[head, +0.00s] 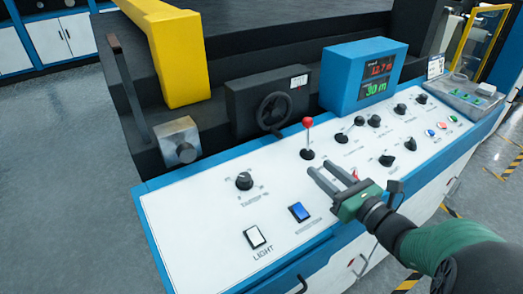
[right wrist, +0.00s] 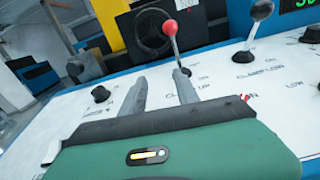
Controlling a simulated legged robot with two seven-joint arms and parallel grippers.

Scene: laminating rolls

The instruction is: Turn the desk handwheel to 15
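The black desk handwheel (head: 273,112) is mounted on a dark box at the back of the white control desk, with a small counter window (head: 299,81) above it; I cannot read its number. In the right wrist view the handwheel (right wrist: 153,32) is ahead, partly behind the red-knobbed lever. My right gripper (head: 327,178) is over the desk, in front of the lever and apart from the wheel. Its two fingers are spread with nothing between them. My left gripper is not in view.
The red-knobbed lever (head: 308,138) stands between my right gripper and the handwheel. A blue display box (head: 362,75) is behind the desk. Several black knobs and switches cover the desk (head: 200,225). A yellow frame (head: 175,50) rises at the back left.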

